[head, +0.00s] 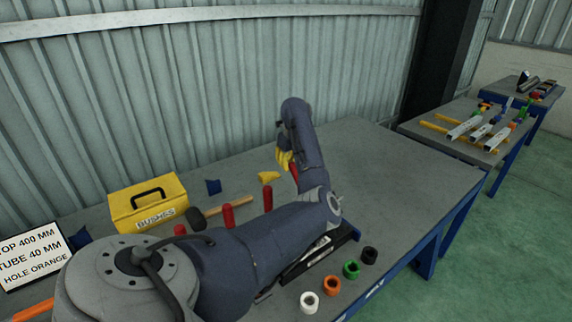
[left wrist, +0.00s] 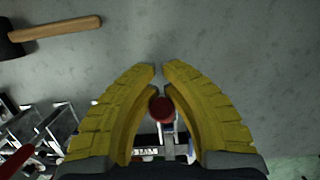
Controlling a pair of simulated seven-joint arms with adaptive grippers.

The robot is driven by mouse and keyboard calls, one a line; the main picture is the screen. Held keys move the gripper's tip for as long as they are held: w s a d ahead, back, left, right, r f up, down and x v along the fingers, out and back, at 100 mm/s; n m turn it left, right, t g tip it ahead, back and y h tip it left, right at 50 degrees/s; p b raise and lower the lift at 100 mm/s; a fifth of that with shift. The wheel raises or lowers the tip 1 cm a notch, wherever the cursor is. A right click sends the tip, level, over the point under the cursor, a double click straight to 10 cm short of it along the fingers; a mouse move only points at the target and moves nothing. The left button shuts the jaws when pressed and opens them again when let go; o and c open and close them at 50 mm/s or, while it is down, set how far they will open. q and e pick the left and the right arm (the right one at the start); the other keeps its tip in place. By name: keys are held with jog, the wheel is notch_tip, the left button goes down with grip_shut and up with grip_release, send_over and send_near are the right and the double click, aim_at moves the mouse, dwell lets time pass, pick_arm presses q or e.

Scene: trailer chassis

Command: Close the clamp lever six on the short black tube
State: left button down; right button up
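My left gripper (head: 284,158) with yellow fingers is over the table, beyond my arm's bend. In the left wrist view the fingertips (left wrist: 158,70) nearly meet, and the round end of a red clamp lever (left wrist: 161,109) sits between the fingers, apparently touching both. A red lever (head: 294,172) shows beside the gripper in the head view. Other red levers stand upright nearer the left, one in the middle (head: 268,201) and one beside it (head: 228,215). No lever number is readable. My arm hides much of the chassis, and I cannot make out the short black tube.
A yellow bushings box (head: 150,203) and a mallet (head: 215,209) lie at the table's left. White (head: 309,302), orange (head: 332,285), green (head: 351,269) and black (head: 369,255) bushings line the front edge. The right table end is clear.

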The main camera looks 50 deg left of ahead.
aim_at(294, 164)
pick_arm(q)
jog(key=shift+d+r, duration=0.3)
dwell(0.4)
jog(key=shift+s+d+r, duration=0.1)
jog(key=shift+d+r, duration=0.45)
jog(key=shift+d, duration=0.25)
jog(key=shift+s+d+r, duration=0.1)
jog(key=shift+d+r, duration=0.45)
jog(key=shift+d, duration=0.2)
jog(key=shift+d, duration=0.1)
